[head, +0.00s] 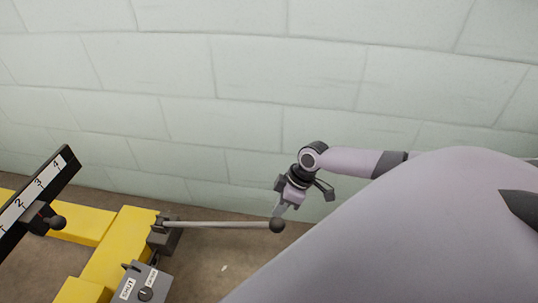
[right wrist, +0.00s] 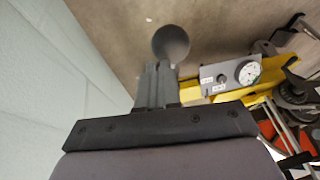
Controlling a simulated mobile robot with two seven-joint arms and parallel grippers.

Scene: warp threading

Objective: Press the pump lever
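The pump lever (head: 225,224) is a grey rod that sticks out to the right, nearly level, from a dark pivot block on the yellow frame. It ends in a dark ball knob (head: 277,225). My right gripper (head: 280,210) is at the knob, its fingertips pointing down just above it. In the right wrist view the fingers (right wrist: 157,82) look closed together with nothing between them, and the knob (right wrist: 171,44) shows just beyond their tips. I cannot tell whether they touch. The rod is mostly hidden in that view. My left gripper is not in view.
The yellow frame (head: 118,245) carries a grey control box (head: 143,284) with a knob and labels. A numbered scale bar (head: 40,195) stands at the left. A round gauge (right wrist: 248,72) shows in the right wrist view. A pale block wall (head: 250,75) rises behind.

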